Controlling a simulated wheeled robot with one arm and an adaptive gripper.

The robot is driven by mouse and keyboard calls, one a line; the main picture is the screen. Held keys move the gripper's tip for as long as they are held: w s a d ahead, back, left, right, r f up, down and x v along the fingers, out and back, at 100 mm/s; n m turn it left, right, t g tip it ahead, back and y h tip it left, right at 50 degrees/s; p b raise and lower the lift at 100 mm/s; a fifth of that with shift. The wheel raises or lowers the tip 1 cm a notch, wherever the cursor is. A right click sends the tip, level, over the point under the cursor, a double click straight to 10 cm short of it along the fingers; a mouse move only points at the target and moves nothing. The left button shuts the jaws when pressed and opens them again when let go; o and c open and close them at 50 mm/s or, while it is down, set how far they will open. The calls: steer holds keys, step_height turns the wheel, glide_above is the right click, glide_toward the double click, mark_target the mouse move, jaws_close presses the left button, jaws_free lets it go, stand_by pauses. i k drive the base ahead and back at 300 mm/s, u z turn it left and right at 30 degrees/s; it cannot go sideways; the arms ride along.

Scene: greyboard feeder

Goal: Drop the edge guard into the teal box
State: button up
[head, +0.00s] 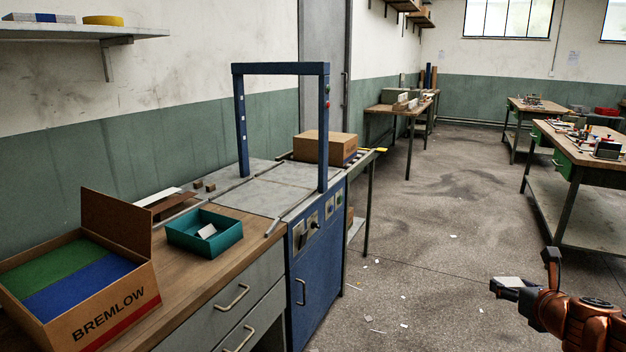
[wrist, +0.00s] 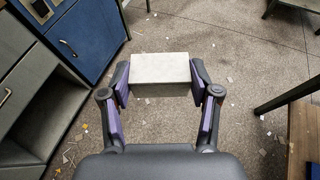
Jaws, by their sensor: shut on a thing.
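My gripper (wrist: 160,85) is shut on a pale grey, block-like piece, the edge guard (wrist: 160,67), with a finger against each end. In the head view, my gripper (head: 523,283) is at the lower right, over the open floor, and the pale edge guard (head: 507,281) shows partly at its jaws. The open teal box (head: 213,250) stands on the wooden bench at the left, far from my gripper. A small white piece (head: 207,231) lies inside it. The teal box is not in the wrist view.
A brown BREMLOW carton (head: 115,309) with its flap up stands left of the teal box. A blue-framed machine (head: 322,225) stands to its right, with a closed carton (head: 322,147) behind. Work tables (head: 580,150) stand at the right. The floor between is open, with scattered scraps.

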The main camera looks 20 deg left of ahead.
mark_target(207, 236)
steer(key=u, duration=1.55)
